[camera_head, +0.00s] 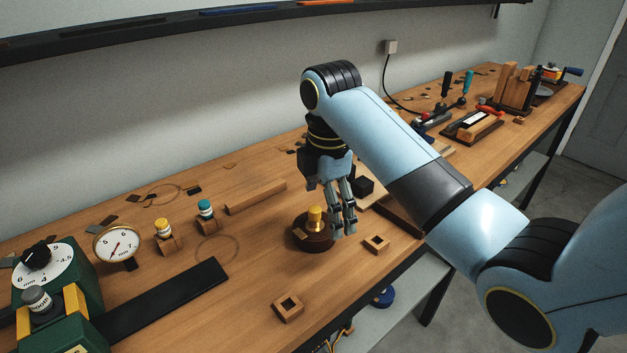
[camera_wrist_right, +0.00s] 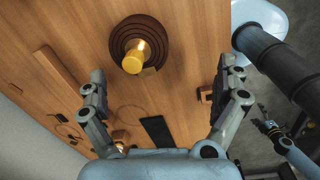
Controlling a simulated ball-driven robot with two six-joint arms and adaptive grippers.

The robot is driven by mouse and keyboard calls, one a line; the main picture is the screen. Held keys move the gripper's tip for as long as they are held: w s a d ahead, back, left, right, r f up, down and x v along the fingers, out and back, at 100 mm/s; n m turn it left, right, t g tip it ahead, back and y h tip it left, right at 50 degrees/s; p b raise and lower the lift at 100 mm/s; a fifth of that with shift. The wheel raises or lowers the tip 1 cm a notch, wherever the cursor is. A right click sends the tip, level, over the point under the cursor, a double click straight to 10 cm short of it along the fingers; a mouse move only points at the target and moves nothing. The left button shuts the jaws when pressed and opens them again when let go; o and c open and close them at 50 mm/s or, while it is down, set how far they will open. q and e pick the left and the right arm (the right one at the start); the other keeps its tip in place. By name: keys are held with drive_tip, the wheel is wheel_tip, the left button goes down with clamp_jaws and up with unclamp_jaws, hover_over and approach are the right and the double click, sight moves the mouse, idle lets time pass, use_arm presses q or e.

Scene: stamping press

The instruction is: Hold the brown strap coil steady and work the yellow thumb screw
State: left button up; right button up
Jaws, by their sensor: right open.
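The brown strap coil (camera_head: 318,245) lies flat on the wooden bench near its front edge. The yellow thumb screw (camera_head: 314,217) stands upright at its middle. My right gripper (camera_head: 344,230) points down just right of the screw, with its fingers apart and nothing between them. In the right wrist view, the coil (camera_wrist_right: 117,38) and the screw (camera_wrist_right: 133,62) lie ahead of the open fingers (camera_wrist_right: 160,72), apart from them. Another of my arms, which I take as the left, shows its gripper (camera_wrist_right: 264,120) at the right of that view, too small to judge.
Small wooden square blocks (camera_head: 376,244) and (camera_head: 288,307) lie close to the coil. A wooden bar (camera_head: 255,196) lies behind left. A black strip (camera_head: 165,300), a round gauge (camera_head: 116,244) and a green device (camera_head: 75,290) occupy the left. A black cube (camera_head: 364,186) sits behind the fingers.

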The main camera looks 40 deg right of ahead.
sight(315, 225)
drive_tip(key=w+r+n, duration=0.2)
drive_tip(key=w, duration=0.1)
drive_tip(key=shift+w+g, duration=0.25)
drive_tip(key=shift+g, duration=0.05)
drive_tip(key=shift+w+d+n, duration=0.1)
drive_tip(key=shift+w+n, duration=0.1)
drive_tip(key=shift+n, duration=0.2)
wheel_tip(315, 225, down, 10)
drive_tip(key=shift+f, duration=0.2)
drive_tip(key=shift+s, duration=0.1)
drive_tip(key=c, duration=1.4)
drive_tip(key=shift+c, duration=0.7)
drive_tip(key=shift+f, duration=0.1)
